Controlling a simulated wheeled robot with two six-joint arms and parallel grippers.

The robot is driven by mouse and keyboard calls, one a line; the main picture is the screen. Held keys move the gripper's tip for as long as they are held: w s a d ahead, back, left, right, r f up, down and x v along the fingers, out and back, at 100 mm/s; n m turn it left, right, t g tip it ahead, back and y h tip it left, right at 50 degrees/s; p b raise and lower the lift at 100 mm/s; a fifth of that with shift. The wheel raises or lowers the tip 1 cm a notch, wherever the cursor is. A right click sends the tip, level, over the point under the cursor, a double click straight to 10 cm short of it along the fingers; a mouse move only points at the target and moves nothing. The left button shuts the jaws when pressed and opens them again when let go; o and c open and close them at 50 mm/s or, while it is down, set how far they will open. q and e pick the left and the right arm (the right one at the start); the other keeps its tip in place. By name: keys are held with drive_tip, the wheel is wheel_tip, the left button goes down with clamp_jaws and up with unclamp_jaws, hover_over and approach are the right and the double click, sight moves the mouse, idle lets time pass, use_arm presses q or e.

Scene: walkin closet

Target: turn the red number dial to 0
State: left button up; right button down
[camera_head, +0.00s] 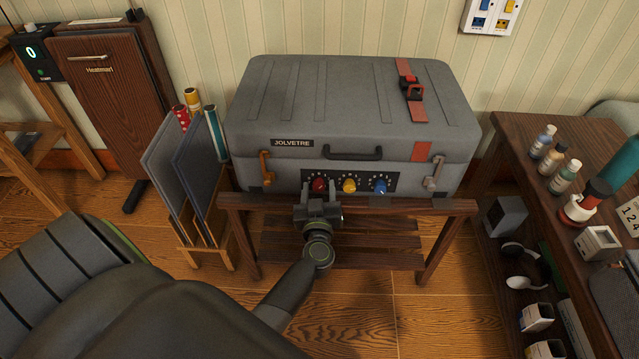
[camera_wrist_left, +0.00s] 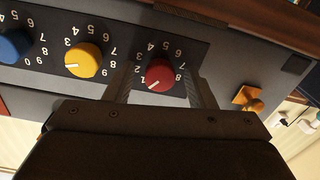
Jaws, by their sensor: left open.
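The red number dial (camera_head: 319,184) is the leftmost of three dials on the black panel of a grey suitcase (camera_head: 345,110) in the head view. In the left wrist view, which is upside down, the red dial (camera_wrist_left: 160,74) has a white pointer mark aimed down-left, near the 1. Some of its numbers are hidden. My left gripper (camera_head: 318,197) is in front of the panel. In the wrist view the open left gripper (camera_wrist_left: 163,78) has one finger on each side of the red dial, with visible gaps. My right gripper is not in view.
A yellow dial (camera_head: 349,185) and a blue dial (camera_head: 380,187) sit beside the red one. An orange latch (camera_head: 266,168) is left of the panel. The suitcase stands on a wooden stand (camera_head: 455,207). A cluttered shelf (camera_head: 520,180) stands at the right.

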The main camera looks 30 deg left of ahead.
use_arm(q)
drive_tip(key=shift+w, duration=0.1)
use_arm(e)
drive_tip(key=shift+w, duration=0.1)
use_arm(q)
drive_tip(key=shift+r, duration=0.1)
drive_tip(key=shift+c, duration=0.4)
drive_tip(key=c, duration=0.9)
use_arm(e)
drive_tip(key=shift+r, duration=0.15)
use_arm(q)
drive_tip(key=shift+r+n+p, duration=0.1)
drive_tip(key=shift+n+p, duration=0.55)
drive_tip(key=shift+n, duration=0.35)
drive_tip(key=n+p, duration=0.2)
drive_tip(key=n, duration=0.2)
drive_tip(key=shift+n, duration=0.6)
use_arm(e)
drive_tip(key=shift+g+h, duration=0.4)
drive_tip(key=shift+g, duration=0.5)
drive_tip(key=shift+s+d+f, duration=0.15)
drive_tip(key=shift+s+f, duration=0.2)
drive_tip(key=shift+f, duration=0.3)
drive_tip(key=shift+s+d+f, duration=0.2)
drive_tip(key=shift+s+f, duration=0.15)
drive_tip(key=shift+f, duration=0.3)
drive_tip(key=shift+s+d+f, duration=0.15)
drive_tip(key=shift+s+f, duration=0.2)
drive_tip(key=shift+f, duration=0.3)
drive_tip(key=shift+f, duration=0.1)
